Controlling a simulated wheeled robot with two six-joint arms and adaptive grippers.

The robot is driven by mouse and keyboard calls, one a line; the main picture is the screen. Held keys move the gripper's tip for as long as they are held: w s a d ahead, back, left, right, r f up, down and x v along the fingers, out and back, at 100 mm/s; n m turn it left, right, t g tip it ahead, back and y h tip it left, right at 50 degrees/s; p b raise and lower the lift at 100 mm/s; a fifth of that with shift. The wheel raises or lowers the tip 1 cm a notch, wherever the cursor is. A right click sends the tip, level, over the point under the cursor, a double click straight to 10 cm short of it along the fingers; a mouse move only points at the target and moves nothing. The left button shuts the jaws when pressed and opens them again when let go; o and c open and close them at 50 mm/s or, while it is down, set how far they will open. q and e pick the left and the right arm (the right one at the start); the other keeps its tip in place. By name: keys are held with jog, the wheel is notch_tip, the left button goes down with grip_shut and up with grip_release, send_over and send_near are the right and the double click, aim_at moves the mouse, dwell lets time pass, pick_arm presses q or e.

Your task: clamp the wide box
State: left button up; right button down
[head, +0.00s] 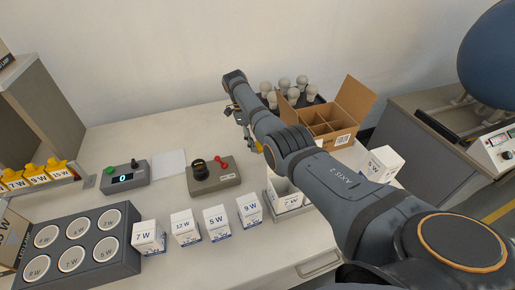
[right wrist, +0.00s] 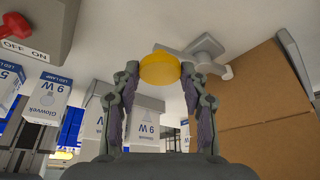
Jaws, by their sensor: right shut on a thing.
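My right gripper (head: 250,136) is over the table behind the open white box; its fingers (right wrist: 160,76) are shut on a yellow knob (right wrist: 160,67) in the right wrist view. A grey metal clamp part (right wrist: 205,47) shows just beyond the knob. An open white box (head: 287,199) marked 7 W stands in a grey tray (head: 296,211), partly hidden by my right arm. It is probably the wide box, but I cannot be sure. Whether a clamp touches it is hidden. My left gripper is not in view.
A brown carton (head: 342,130) with dividers stands behind my arm; it fills the right of the wrist view (right wrist: 252,100). White boxes (head: 217,222) line the front. A switch panel (head: 214,178) and a display unit (head: 125,177) stand to the left. Bulbs (head: 283,86) stand behind.

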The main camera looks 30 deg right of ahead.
jog(key=shift+w+m+b, duration=0.4)
jog(key=shift+m+b, duration=0.2)
jog(key=shift+b, duration=0.4)
jog(key=shift+y, duration=0.3)
jog(key=c, duration=0.7)
grip_release()
